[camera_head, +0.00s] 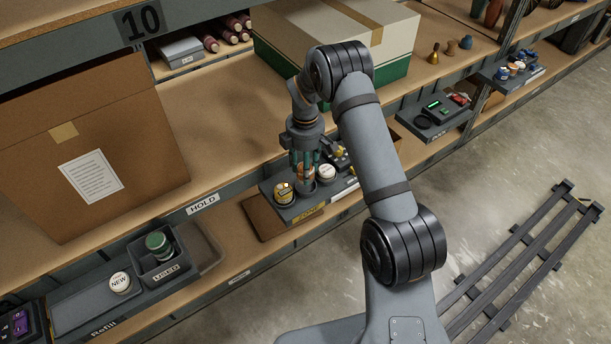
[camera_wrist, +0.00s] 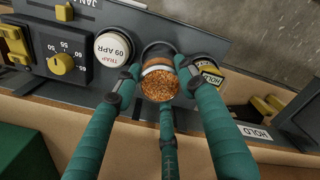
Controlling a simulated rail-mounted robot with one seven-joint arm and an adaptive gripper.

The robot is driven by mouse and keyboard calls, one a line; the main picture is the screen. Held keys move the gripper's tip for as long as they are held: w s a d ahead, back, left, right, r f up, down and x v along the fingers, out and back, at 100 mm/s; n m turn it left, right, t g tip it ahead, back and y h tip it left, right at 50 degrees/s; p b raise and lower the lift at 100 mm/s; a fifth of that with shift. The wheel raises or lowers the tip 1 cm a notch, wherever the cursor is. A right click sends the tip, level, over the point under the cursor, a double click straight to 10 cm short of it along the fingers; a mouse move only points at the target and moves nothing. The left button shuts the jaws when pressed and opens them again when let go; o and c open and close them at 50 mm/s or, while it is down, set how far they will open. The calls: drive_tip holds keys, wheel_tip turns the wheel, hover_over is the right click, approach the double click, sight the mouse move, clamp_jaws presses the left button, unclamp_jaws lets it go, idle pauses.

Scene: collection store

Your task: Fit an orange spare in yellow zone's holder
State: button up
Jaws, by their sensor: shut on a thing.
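My gripper (camera_head: 304,165) reaches down over a dark tray with a yellow label (camera_head: 308,213) on the shelf edge. Its green fingers are shut on an orange spare (camera_wrist: 160,86), a small canister with a granular orange face and a pale rim. In the head view the spare (camera_head: 305,173) is partly hidden by the fingers. A dark round holder (camera_wrist: 158,49) lies right by the spare in the wrist view. I cannot tell whether the spare's end is inside the holder or just above it.
A white-topped trap marked 09 APR (camera_wrist: 112,48) and a yellow-sided canister (camera_head: 284,192) flank the holder closely. A dial unit (camera_wrist: 62,62) stands beyond the trap. At lower left are a USED bin (camera_head: 163,273) with a green-topped canister and a NEW canister (camera_head: 120,282).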

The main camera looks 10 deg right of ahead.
drive_tip(key=shift+f, duration=1.9)
drive_tip(key=shift+f, duration=0.35)
drive_tip(key=o, duration=0.9)
drive_tip(key=shift+r, duration=0.1)
drive_tip(key=shift+r, duration=0.35)
wheel_tip(320, 180, up, 12)
drive_tip(key=shift+f, duration=0.1)
drive_tip(key=shift+f, duration=0.1)
